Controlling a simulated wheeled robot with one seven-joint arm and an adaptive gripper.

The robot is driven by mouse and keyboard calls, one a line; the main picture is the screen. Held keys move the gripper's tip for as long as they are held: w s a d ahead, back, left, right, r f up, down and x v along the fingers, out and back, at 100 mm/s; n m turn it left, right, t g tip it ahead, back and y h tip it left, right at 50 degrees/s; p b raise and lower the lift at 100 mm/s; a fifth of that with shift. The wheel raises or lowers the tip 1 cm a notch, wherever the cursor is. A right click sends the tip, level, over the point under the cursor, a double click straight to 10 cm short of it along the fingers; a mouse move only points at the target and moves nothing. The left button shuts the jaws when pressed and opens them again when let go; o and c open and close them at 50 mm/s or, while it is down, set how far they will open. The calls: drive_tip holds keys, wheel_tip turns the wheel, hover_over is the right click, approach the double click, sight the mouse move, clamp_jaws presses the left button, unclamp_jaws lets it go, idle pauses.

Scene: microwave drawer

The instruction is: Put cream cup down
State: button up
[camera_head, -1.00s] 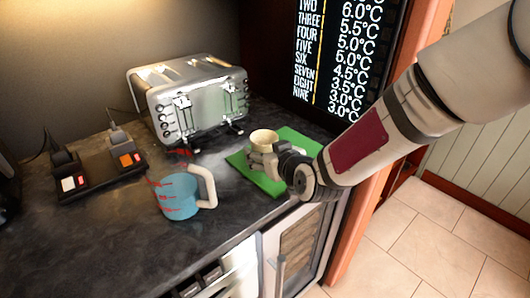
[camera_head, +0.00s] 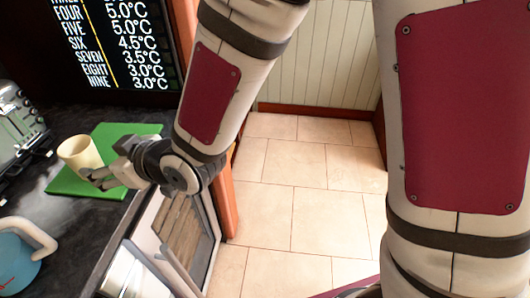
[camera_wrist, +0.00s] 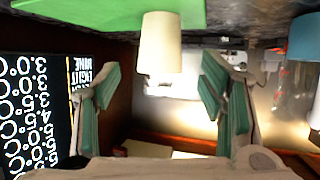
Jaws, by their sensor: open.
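The cream cup (camera_head: 80,154) stands on the green board (camera_head: 118,141) on the dark countertop in the head view. In the wrist view the cup (camera_wrist: 160,45) appears upside down, resting against the green board (camera_wrist: 185,12). My gripper (camera_head: 98,177) is beside the cup on its right and near side. In the wrist view my gripper (camera_wrist: 160,95) has its two fingers spread wide, with a gap on both sides of the cup and nothing held between them. The cup looks upright on the board.
A metal toaster (camera_head: 18,125) is at the left edge. A dark display panel (camera_head: 115,40) stands behind the board. Tiled floor (camera_head: 300,190) lies right of the counter.

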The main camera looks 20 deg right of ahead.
drive_tip(key=s+d+r+m+h, duration=0.1)
drive_tip(key=d+r+m+h, duration=0.15)
drive_tip(key=d, duration=0.65)
drive_tip(key=d+r+m+h, duration=0.1)
drive_tip(key=d+h, duration=0.2)
drive_tip(key=d, duration=0.5)
drive_tip(key=s+d+r+m+h, duration=0.1)
drive_tip(key=d+m+h, duration=0.15)
drive_tip(key=d, duration=0.65)
drive_tip(key=s+d+r+m+g+h, duration=0.1)
drive_tip(key=s+d+r+m+g, duration=0.15)
drive_tip(key=s+d, duration=0.55)
drive_tip(key=s+d+r+m+g+h, duration=0.1)
drive_tip(key=s+d+m+g+h, duration=0.2)
drive_tip(key=s, duration=0.9)
drive_tip(key=shift+n+t+y, duration=0.35)
drive_tip(key=shift+t+y, duration=0.35)
drive_tip(key=shift+t, duration=0.05)
drive_tip(key=r+p, duration=0.1)
drive_tip(key=r, duration=0.1)
drive_tip(key=r+p, duration=0.1)
drive_tip(key=p, duration=0.1)
drive_tip(key=r+p, duration=0.1)
drive_tip(key=r, duration=0.1)
drive_tip(key=shift+w+d+r+p, duration=0.3)
drive_tip(key=shift+d+p, duration=0.05)
drive_tip(key=shift+d, duration=0.05)
drive_tip(key=shift+o, duration=0.2)
